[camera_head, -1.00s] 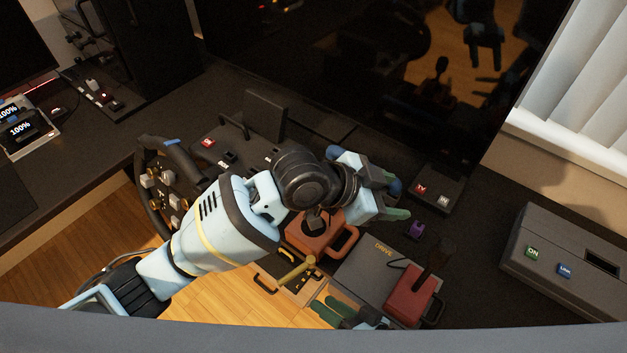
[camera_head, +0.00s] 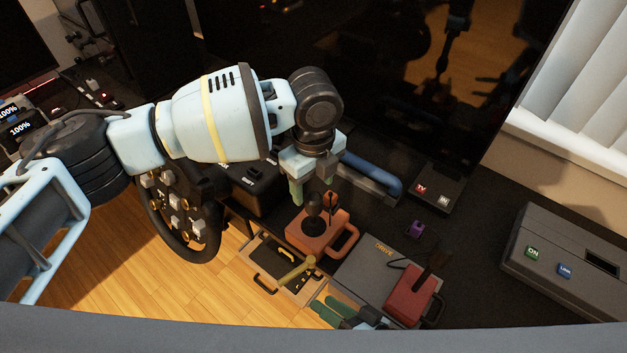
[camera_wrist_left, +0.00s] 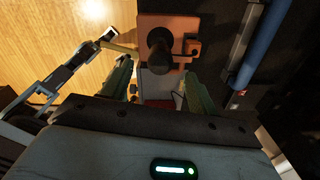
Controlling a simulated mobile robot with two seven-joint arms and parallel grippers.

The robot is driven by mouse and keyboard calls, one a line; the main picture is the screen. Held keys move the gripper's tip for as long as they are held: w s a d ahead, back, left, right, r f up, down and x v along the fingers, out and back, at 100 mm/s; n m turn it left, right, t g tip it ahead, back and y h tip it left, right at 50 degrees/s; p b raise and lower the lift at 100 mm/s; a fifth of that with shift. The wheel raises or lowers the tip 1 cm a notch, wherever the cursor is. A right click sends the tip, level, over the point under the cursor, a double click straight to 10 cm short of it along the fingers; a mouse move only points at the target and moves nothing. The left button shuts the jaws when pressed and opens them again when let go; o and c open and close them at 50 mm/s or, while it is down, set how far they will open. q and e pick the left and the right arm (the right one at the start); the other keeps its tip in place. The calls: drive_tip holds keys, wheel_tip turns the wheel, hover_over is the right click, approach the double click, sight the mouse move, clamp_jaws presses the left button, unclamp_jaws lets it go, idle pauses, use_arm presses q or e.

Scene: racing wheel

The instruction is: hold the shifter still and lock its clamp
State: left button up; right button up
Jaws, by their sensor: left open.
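The shifter is an orange-brown box with a black knob (camera_head: 316,232). It stands near the desk's front edge and also shows at the top of the left wrist view (camera_wrist_left: 158,32). A brass lever (camera_head: 297,269), apparently the clamp's, sits just below-left of it over a dark plate; it also shows in the wrist view (camera_wrist_left: 120,49). My left gripper (camera_head: 317,190) is open and empty, above the shifter, its fingers apart on either side of the knob's line in the wrist view (camera_wrist_left: 160,88). My right gripper (camera_head: 334,309) is at the bottom edge, partly cut off, below the lever.
A dark red lever box (camera_head: 410,298) stands right of the shifter by a grey DRIVE panel (camera_head: 372,262). A blue bar (camera_head: 372,175) lies behind. The steering wheel (camera_head: 178,252) is at left. A grey box with buttons (camera_head: 560,262) is at far right.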

sight(313, 206)
use_arm(q)
drive_tip(key=shift+f, duration=3.95)
clamp_jaws()
